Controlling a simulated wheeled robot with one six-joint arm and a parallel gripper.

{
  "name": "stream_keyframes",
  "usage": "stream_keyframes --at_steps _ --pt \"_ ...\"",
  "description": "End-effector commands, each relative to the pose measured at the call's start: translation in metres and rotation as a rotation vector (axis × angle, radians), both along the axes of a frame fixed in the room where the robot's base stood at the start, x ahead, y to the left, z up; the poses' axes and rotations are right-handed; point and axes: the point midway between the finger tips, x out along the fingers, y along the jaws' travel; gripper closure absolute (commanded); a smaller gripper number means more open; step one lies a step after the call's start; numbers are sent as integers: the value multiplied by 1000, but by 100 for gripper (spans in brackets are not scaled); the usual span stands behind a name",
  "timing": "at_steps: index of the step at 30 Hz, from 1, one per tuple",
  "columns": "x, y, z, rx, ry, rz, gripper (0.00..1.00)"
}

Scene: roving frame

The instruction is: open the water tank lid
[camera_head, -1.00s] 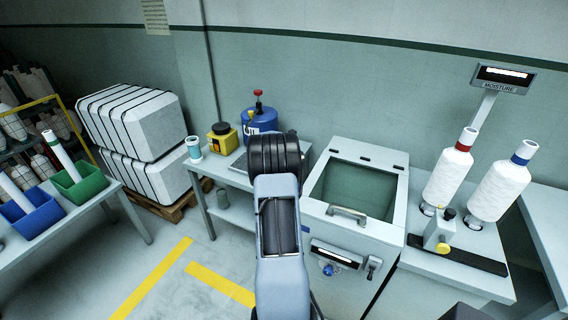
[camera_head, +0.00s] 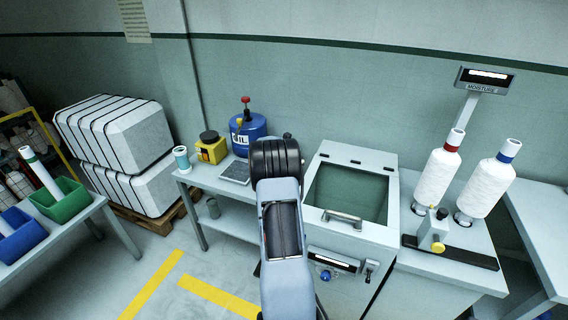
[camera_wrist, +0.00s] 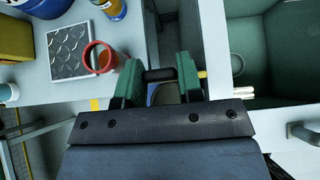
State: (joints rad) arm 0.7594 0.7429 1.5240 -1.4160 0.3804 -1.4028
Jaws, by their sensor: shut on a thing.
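The water tank (camera_head: 318,228) is a pale box right of my arm. Its lid lies flat on top, with a large greenish window and a metal handle (camera_head: 341,218) at the front edge. In the wrist view, the green interior and the handle (camera_wrist: 303,133) show at the right. My gripper (camera_wrist: 160,78) has green fingers shut on a short dark rod (camera_wrist: 159,75), left of the tank and apart from the handle. A red ring (camera_wrist: 90,58) lies left of the fingers and a yellow tip (camera_wrist: 203,74) right; I cannot tell whether they join the rod. My arm hides the gripper in the head view.
A side table (camera_head: 205,176) left of the tank bears a blue can (camera_head: 240,137), a yellow container (camera_head: 212,152) and a cup (camera_head: 182,160). Right stands a bench (camera_head: 470,270) with two yarn cones and a moisture display. Floor at lower left is open.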

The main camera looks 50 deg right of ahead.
Motion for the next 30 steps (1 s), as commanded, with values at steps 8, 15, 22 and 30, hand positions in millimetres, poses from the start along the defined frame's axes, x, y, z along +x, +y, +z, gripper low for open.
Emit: stream_keyframes --at_steps 8,15,22,30 --pt "-2 0 -4 6 5 -3 45" --pt "-3 0 -6 7 6 -5 40" --pt "-5 6 0 8 6 -5 40" --pt "-14 44 35 1 0 1 40"
